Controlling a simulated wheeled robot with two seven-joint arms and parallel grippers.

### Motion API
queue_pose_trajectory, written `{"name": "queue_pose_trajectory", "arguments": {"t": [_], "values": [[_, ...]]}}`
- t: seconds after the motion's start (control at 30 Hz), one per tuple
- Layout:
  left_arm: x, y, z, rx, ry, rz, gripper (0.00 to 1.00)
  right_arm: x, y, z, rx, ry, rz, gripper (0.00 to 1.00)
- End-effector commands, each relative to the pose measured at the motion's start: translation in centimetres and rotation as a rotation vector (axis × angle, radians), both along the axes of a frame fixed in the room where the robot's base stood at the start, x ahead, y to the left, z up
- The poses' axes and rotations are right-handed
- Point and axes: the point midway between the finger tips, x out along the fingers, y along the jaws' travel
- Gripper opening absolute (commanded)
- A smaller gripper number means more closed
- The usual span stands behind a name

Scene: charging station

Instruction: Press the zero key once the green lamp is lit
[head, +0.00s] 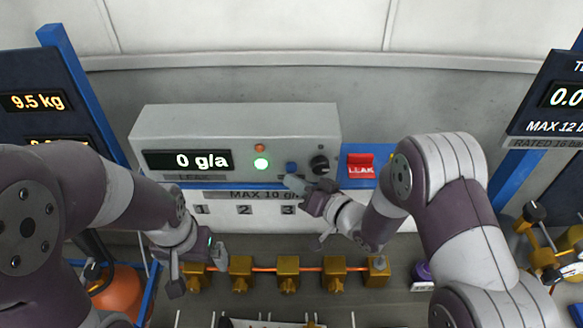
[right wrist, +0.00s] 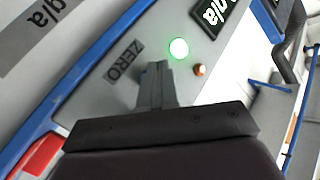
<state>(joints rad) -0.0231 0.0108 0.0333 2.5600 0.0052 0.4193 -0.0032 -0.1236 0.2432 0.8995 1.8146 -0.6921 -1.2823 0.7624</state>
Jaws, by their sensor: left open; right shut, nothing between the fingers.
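The green lamp (head: 261,163) is lit on the grey meter box (head: 235,120); it also glows in the right wrist view (right wrist: 178,49). The blue zero key (head: 291,167) is to the right of the lamp in the head view. My right gripper (head: 291,182) is shut and empty, its tips just below the key there. In the right wrist view the shut fingers (right wrist: 158,70) point at the panel beside the ZERO label (right wrist: 124,61) and mostly hide the key. I cannot tell whether they touch it. My left gripper (head: 197,272) is open, low, near the brass valves.
The display (head: 188,161) reads 0 g/a. A small orange lamp (head: 259,147) sits above the green one. Brass valves (head: 288,273) line a pipe below.

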Motion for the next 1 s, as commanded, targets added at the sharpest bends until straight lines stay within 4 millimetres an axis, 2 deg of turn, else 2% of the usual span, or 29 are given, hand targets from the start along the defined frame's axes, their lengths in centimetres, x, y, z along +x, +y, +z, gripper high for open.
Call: {"name": "queue_pose_trajectory", "arguments": {"t": [0.27, 0.73, 1.0], "values": [[0.0, 0.0, 0.0, 0.000, 0.000, 0.000, 1.00, -0.1, 0.0, 0.0, 0.000, 0.000, 0.000, 0.00], [0.0, 0.0, 0.7, 0.000, 0.000, 0.000, 1.00, -4.4, 0.0, 0.0, 0.000, 0.000, 0.000, 0.00], [0.0, 0.0, 0.7, 0.000, 0.000, 0.000, 1.00, -5.0, 0.0, 0.0, 0.001, -0.001, -0.001, 0.00]]}}
